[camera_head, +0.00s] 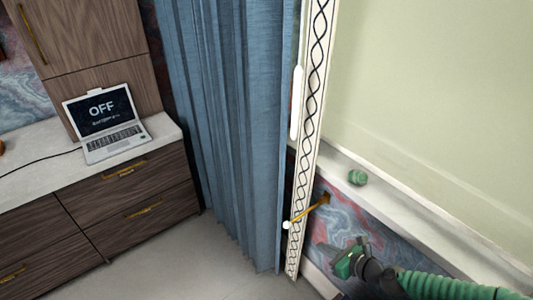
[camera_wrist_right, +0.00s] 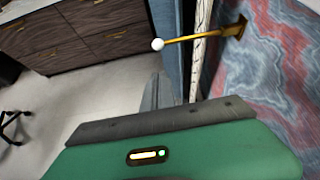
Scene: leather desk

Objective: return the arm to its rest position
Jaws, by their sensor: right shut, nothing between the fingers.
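My right arm comes in from the lower right of the head view, with a green ribbed sleeve. Its green and dark right gripper (camera_head: 345,262) is in front of the patterned wall below the window ledge. The right gripper is shut and holds nothing. In the right wrist view, its green body and dark grey edge fill the lower part, and a grey finger (camera_wrist_right: 158,92) points out over the pale floor. My left gripper is in neither view.
A gold rod with a white knob (camera_head: 287,225) sticks out of the wall near the right gripper; the wrist view shows it too (camera_wrist_right: 158,44). A blue curtain (camera_head: 230,120) and a laptop (camera_head: 103,120) on a cabinet stand left.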

